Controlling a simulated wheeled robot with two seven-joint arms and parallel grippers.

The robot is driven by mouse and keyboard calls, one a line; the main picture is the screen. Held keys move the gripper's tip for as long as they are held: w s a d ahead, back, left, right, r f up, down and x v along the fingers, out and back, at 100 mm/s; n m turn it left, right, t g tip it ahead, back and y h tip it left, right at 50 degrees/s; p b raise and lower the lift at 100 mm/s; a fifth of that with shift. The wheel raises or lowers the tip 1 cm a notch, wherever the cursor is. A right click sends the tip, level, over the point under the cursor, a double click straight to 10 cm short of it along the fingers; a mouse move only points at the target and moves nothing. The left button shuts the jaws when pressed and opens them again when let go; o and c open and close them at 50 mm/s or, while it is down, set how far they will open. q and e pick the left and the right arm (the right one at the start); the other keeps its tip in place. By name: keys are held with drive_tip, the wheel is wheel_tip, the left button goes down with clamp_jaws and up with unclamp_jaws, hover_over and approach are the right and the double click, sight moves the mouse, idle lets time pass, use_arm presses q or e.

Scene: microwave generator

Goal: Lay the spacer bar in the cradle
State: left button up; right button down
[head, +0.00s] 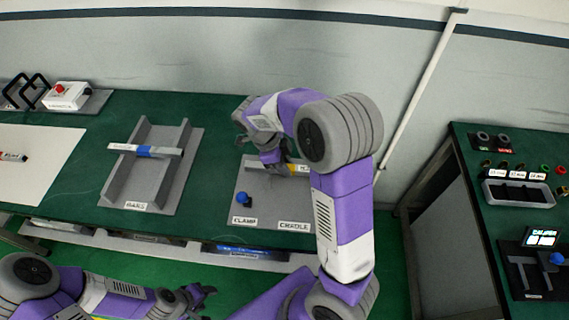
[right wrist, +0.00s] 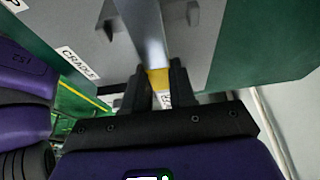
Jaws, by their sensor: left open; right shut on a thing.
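A grey metal spacer bar with a yellow band (right wrist: 158,78) is gripped between the fingers of my right gripper (right wrist: 160,92). In the head view the right gripper (head: 273,163) is over the back part of a grey plate (head: 270,200) labelled CLAMP and CRADLE; the bar's light end (head: 299,168) shows to its right. In the right wrist view a dark grey bracket (right wrist: 180,14) stands on the plate near the bar. I cannot tell whether the bar touches the cradle, as my arm hides most of it. My left gripper (head: 201,293) is open and empty in front of the bench.
A blue clamp knob (head: 243,198) stands at the plate's left front. A white box with a red button (head: 66,94) is at the back left. A second bench stands right.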

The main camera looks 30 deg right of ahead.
drive_tip(key=c, duration=0.8)
unclamp_jaws()
drive_tip(key=shift+c, duration=0.2)
drive_tip(key=shift+r, duration=0.1)
drive_tip(key=p+v, duration=0.1)
drive_tip(key=v, duration=0.6)
drive_tip(key=shift+a+r, duration=0.1)
drive_tip(key=shift+r, duration=0.1)
